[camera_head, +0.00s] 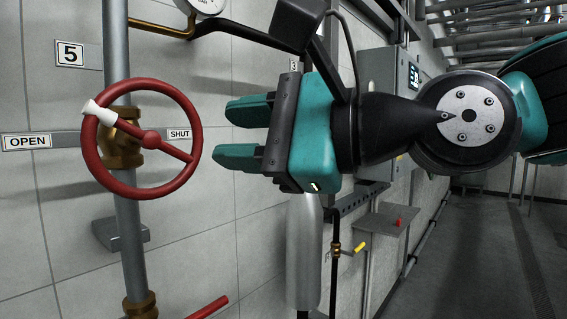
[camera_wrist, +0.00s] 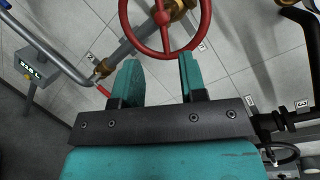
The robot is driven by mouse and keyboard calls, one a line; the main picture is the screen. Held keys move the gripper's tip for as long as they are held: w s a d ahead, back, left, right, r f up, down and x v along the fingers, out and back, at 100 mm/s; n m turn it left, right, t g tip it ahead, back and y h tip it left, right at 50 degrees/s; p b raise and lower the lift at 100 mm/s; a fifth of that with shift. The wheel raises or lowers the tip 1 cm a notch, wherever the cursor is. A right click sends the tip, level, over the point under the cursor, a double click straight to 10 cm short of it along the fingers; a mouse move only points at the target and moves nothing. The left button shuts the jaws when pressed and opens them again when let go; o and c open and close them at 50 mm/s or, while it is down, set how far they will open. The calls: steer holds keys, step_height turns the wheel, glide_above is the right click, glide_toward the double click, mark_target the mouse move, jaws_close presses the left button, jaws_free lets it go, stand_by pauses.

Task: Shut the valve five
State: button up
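The valve five is a red handwheel (camera_head: 150,138) on a brass body (camera_head: 120,150) in a grey vertical pipe. A white mark (camera_head: 98,112) wraps its rim at the upper left, on the side of the OPEN label (camera_head: 27,142). The SHUT label (camera_head: 179,134) is at the wheel's right. A 5 plate (camera_head: 70,53) is on the wall above. My gripper (camera_head: 228,133) is right of the wheel, its teal fingers apart, pointing at it and holding nothing. In the wrist view the handwheel (camera_wrist: 163,50) lies beyond the open fingertips, at the top.
A red lever (camera_head: 208,308) sticks out low, below the wheel. A yellow-handled valve (camera_head: 353,248) and a small shelf (camera_head: 385,219) with a red item are farther right. A gauge (camera_head: 207,3) is at the top. The floor at right is clear.

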steer(key=shift+v, duration=2.15)
